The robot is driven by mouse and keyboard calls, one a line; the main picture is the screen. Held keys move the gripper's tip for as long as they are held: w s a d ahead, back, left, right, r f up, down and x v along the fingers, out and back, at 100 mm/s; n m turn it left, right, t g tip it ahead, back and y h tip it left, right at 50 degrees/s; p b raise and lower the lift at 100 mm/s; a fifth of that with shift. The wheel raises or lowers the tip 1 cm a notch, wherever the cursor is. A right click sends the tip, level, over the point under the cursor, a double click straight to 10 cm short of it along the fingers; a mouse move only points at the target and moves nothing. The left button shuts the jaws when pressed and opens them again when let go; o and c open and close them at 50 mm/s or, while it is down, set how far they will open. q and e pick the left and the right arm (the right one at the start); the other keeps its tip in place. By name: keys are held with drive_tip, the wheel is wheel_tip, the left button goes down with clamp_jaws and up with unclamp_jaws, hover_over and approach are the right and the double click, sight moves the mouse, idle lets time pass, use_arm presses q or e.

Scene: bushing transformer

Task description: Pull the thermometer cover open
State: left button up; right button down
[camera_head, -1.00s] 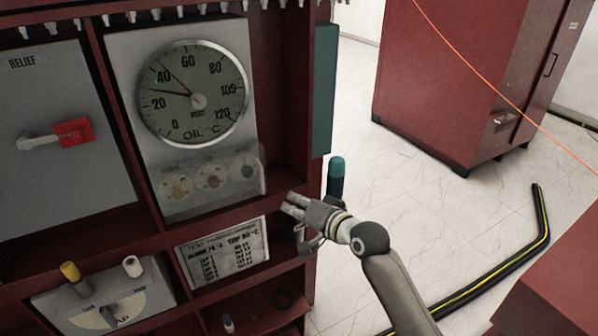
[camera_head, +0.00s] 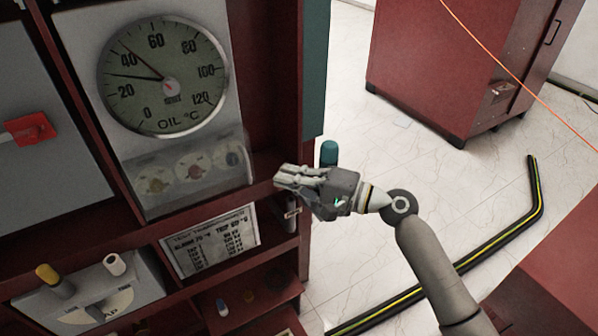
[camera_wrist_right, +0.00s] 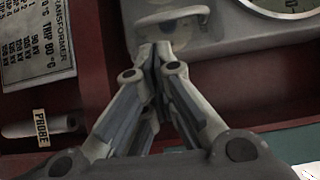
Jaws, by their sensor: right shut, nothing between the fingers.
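The clear thermometer cover (camera_head: 183,178) spans three small round dials under the large oil gauge (camera_head: 166,78) on the grey panel. It looks closed over them. My right gripper (camera_head: 279,177) is shut and empty, at the shelf edge to the right of the cover with a gap between them in the head view. In the right wrist view my gripper's fingertips (camera_wrist_right: 160,48) are together in front of the grey panel. My left gripper is not in view.
A printed trip plate (camera_head: 210,240) sits below the cover. A teal-capped post (camera_head: 329,153) stands behind my gripper. A red cabinet (camera_head: 440,75) and a black-yellow floor strip (camera_head: 480,255) are at right.

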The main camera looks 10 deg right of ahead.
drive_tip(key=p+x, duration=0.1)
drive_tip(key=x, duration=0.5)
drive_tip(key=shift+s+d+p, duration=0.1)
drive_tip(key=shift+p, duration=0.2)
